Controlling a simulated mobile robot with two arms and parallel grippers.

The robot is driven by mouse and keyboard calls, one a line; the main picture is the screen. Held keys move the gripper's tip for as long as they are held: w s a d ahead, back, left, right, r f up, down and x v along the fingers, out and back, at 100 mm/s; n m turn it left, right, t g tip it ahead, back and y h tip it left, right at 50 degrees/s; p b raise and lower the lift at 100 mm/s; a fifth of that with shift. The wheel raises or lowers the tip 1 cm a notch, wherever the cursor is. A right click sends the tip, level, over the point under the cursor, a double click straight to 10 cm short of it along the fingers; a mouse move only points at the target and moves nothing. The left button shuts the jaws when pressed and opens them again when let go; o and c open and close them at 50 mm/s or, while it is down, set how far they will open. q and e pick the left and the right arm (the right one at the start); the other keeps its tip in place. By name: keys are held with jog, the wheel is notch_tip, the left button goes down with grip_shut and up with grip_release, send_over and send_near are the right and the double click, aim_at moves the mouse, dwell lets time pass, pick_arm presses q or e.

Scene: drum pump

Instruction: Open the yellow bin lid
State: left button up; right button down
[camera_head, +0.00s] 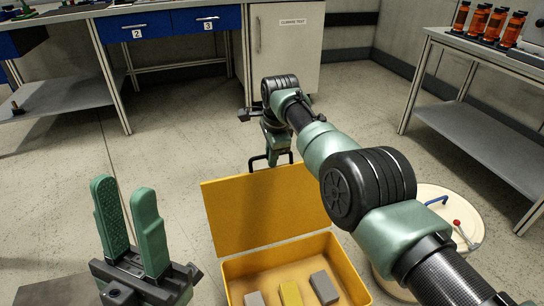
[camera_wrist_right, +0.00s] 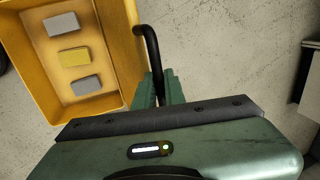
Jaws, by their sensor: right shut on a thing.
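The yellow bin (camera_head: 350,280) stands on the floor at the bottom centre of the head view. Its yellow lid (camera_head: 262,212) is raised, standing up at the bin's far side, and the inside is visible. A black handle (camera_head: 257,163) sits at the lid's far edge; it also shows in the right wrist view (camera_wrist_right: 152,55). My right gripper (camera_head: 277,150) is shut on this handle, its fingers (camera_wrist_right: 160,90) around the bar in the wrist view. My left gripper (camera_head: 124,190) is open and empty, pointing up, left of the bin.
Two grey blocks (camera_head: 324,288) and a yellow block (camera_head: 290,293) lie in the bin. A cream drum (camera_head: 468,225) stands right of it, partly behind my right arm. Workbenches (camera_head: 470,130) stand right and back left (camera_head: 60,95).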

jog(key=c, duration=1.6)
grip_release()
jog(key=shift+s+a, duration=0.1)
jog(key=shift+a, duration=0.2)
jog(key=shift+o, duration=0.5)
jog(key=shift+r, duration=0.1)
jog(key=shift+d, duration=0.1)
